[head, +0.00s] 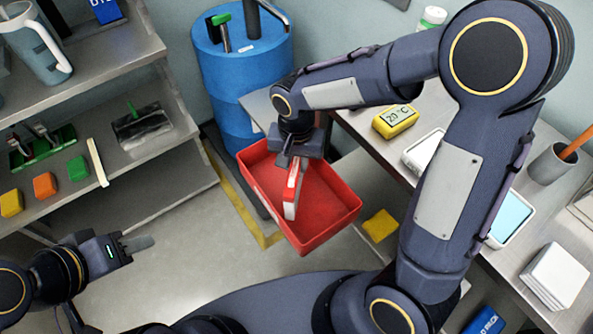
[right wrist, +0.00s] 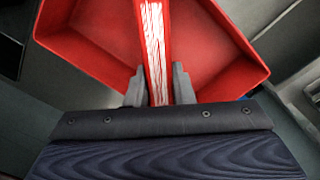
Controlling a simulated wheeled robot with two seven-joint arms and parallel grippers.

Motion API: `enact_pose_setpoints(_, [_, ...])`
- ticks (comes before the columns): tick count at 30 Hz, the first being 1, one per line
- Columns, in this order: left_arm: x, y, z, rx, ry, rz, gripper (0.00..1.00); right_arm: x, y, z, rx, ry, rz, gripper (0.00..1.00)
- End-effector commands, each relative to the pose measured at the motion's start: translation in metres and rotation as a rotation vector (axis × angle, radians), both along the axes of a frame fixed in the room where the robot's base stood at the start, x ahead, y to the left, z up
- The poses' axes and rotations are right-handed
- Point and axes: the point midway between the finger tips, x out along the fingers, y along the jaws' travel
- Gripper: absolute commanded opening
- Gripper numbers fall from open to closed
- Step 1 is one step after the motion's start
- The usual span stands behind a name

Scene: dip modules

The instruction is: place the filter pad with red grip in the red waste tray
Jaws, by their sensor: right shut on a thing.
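The filter pad with red grip (head: 291,201) hangs from my right gripper (head: 297,160), over the inside of the red waste tray (head: 338,222). The pad is white with a red edge. In the right wrist view my right gripper (right wrist: 158,88) is shut on the pad (right wrist: 155,45), with a finger on each side. The red tray (right wrist: 90,55) lies beyond it in that view. I cannot tell whether the pad touches the tray floor. My left gripper (head: 140,243) is at the lower left, away from the tray; its finger gap is not clear.
A blue barrel (head: 235,70) stands behind the tray. Left shelves (head: 150,150) hold coloured blocks and a dark tray with a green handle. The right bench (head: 480,190) holds a yellow timer (head: 395,121) and white containers. A yellow pad (head: 380,225) lies right of the tray.

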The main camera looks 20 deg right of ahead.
Motion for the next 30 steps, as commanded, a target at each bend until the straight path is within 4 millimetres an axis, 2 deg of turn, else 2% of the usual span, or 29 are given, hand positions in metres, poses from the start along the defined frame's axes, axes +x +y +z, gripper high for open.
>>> enact_pose_setpoints(3, [0.000,0.000,-0.003,0.000,0.000,0.000,0.36,-0.001,0.000,-0.019,-0.002,0.005,0.001,0.00])
enact_pose_setpoints(7, [0.000,0.000,-0.005,0.000,0.000,0.000,0.36,-0.001,0.000,-0.034,-0.001,0.003,0.002,0.00])
enact_pose_setpoints(20, [0.000,0.000,-0.010,0.000,0.000,0.000,0.36,0.000,0.000,-0.041,0.000,0.000,0.002,0.00])
enact_pose_setpoints(21, [0.000,0.000,-0.008,0.000,0.000,0.000,0.36,0.000,0.000,-0.039,0.000,0.000,0.002,0.27])
enact_pose_setpoints(24, [0.000,0.000,-0.007,0.000,0.000,0.000,0.36,0.000,0.000,-0.039,0.000,0.001,0.002,0.40])
enact_pose_setpoints(25, [0.000,0.000,-0.007,0.000,0.000,0.000,0.36,0.000,0.000,-0.039,0.000,0.001,0.002,0.43])
enact_pose_setpoints(30, [0.000,0.000,-0.007,0.000,0.000,0.000,0.36,0.000,0.000,-0.039,0.000,0.001,0.002,0.43])
